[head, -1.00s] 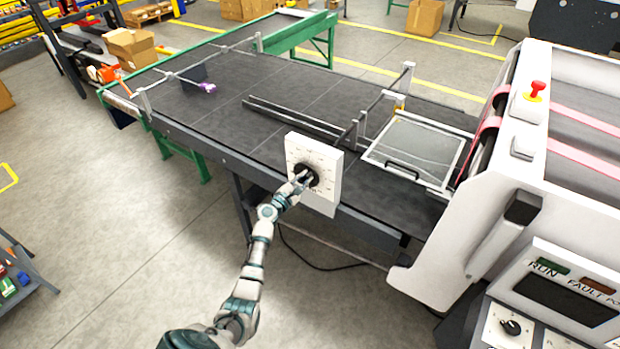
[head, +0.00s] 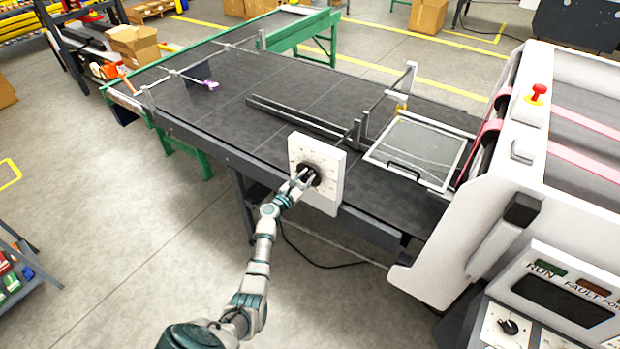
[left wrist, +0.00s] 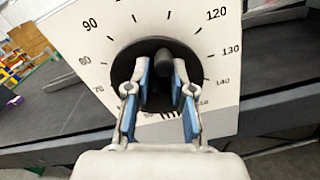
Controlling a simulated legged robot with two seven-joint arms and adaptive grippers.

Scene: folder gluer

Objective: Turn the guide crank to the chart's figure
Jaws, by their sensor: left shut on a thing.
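The guide crank (left wrist: 163,68) is a black knob on a white dial plate (head: 329,188) at the side of the dark feed table. In the left wrist view the dial plate (left wrist: 210,40) shows printed figures including 70, 80, 90, 120, 130 and 140. My left gripper (head: 303,178) is at the dial. In the left wrist view my left gripper (left wrist: 162,90) has its blue-padded fingers on both sides of the crank, shut on it. The lower part of the dial is hidden behind the fingers. No chart can be made out. My right gripper is not in view.
The feed table (head: 225,110) stretches back left with rails and a purple-handled clamp (head: 210,85). A framed clear cover (head: 420,150) lies beside the white machine (head: 500,220) on the right. A red stop button (head: 538,90) sits on the machine.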

